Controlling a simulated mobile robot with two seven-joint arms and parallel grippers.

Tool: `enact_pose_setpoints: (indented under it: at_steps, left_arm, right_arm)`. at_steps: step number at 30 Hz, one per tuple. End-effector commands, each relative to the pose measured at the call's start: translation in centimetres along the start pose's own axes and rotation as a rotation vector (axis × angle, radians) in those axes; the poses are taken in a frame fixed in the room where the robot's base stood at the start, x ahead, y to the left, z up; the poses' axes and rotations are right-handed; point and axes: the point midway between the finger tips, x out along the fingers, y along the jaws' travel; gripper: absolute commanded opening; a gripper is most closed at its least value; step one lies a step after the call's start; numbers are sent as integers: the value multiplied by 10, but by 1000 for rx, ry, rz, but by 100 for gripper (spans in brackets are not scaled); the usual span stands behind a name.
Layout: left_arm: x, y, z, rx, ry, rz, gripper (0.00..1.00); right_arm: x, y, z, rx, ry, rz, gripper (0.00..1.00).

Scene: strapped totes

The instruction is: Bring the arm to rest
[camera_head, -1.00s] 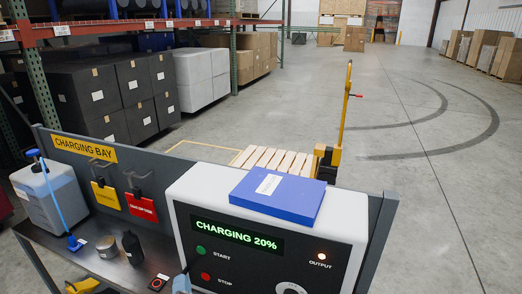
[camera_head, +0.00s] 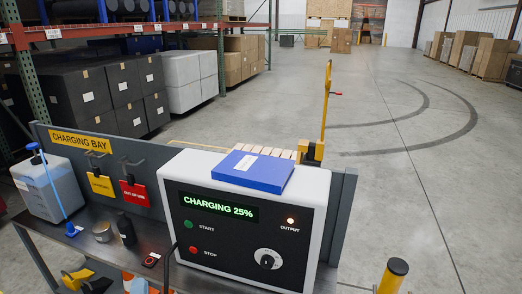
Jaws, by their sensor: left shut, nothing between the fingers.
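My right gripper is not in view.
A blue box (camera_head: 253,172) lies on the charger. A yellow bollard (camera_head: 392,277) stands at lower right. Floor beyond is open.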

Motion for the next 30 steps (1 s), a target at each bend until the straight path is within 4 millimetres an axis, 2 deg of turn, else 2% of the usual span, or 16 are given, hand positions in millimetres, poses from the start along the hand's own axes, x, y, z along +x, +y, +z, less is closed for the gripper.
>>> enact_pose_setpoints:
  at_steps: [3,13,15,17,21,26,30]
  left_arm:
    - [9,10,-30,82,-36,12,0]
    - [33,44,-98,288,-127,41,0]
    - [6,30,-77,412,-234,-8,0]
    - [-11,22,-66,521,-319,-37,0]
    - [-59,1,-45,803,-528,-102,0]
    - [-123,-23,-36,1174,-785,-170,0]
    - [-177,-39,-42,1501,-1001,-221,0]
  right_arm:
    - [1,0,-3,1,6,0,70]
    - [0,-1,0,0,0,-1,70]
    - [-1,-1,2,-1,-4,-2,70]
    - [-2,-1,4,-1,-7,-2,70]
    - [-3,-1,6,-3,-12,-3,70]
    - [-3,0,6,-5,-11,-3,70]
    - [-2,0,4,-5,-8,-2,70]
